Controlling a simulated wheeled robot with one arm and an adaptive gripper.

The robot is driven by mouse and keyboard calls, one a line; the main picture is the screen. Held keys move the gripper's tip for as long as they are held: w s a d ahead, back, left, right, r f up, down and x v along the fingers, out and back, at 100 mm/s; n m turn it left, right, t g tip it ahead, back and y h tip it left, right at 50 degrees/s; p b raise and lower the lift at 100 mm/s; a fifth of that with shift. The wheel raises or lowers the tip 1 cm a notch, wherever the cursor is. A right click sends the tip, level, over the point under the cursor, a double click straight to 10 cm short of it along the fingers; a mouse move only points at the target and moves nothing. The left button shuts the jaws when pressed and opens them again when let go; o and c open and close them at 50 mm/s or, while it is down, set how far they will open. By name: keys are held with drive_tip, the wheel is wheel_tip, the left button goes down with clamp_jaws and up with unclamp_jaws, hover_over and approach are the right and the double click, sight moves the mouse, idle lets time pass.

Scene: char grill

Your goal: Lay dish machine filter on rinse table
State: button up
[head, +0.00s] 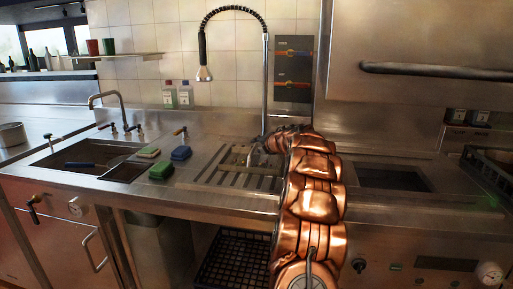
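My copper-coloured arm reaches from the bottom of the head view up over the steel rinse table (215,205). My gripper (252,156) is small and partly hidden behind the arm, low over a slatted metal section (225,178) of the counter. I cannot tell whether its fingers are open or shut, or whether they touch the slats. I cannot clearly pick out the dish machine filter. A dark rectangular opening (395,178) lies in the counter right of my arm, below the large steel hood (415,60).
A sink (92,160) lies at the left. Green and blue sponges (181,153) sit beside it, left of the slats. A spray hose (203,60) hangs from a tall pipe (265,90) behind the gripper. Two bottles (185,95) stand against the tiles. A black rack (235,262) is below the counter.

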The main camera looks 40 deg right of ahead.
drive_tip(key=v, duration=0.9)
drive_tip(key=shift+s+b, duration=0.2)
drive_tip(key=shift+b, duration=0.1)
drive_tip(key=shift+r, duration=0.1)
